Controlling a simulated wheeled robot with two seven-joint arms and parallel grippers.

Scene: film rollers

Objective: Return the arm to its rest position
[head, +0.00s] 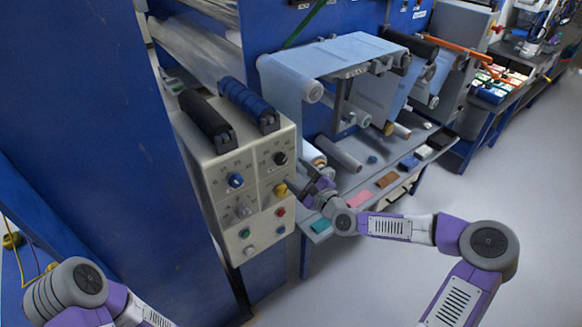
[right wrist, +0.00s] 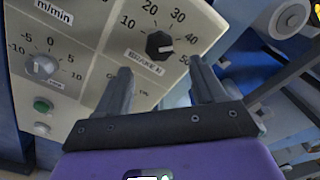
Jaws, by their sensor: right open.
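My right arm, purple and grey, reaches in from the lower right in the head view. Its gripper (head: 300,192) is close to the right edge of the grey control panel (head: 226,170). In the right wrist view my right gripper (right wrist: 162,80) is open, with nothing between its two dark fingers. The panel fills the upper left there, with a black brake knob (right wrist: 159,45) just beyond the fingers and a green button (right wrist: 42,105) at left. I cannot tell whether a finger touches the panel. Part of my left arm shows at the lower left of the head view; its gripper is out of frame.
A blue machine wall (head: 110,130) stands at left. Film rollers (head: 330,60) and a low shelf (head: 400,170) with coloured blocks are behind my right gripper. An orange bar (head: 450,47) juts out farther back. The grey floor (head: 530,170) at right is clear.

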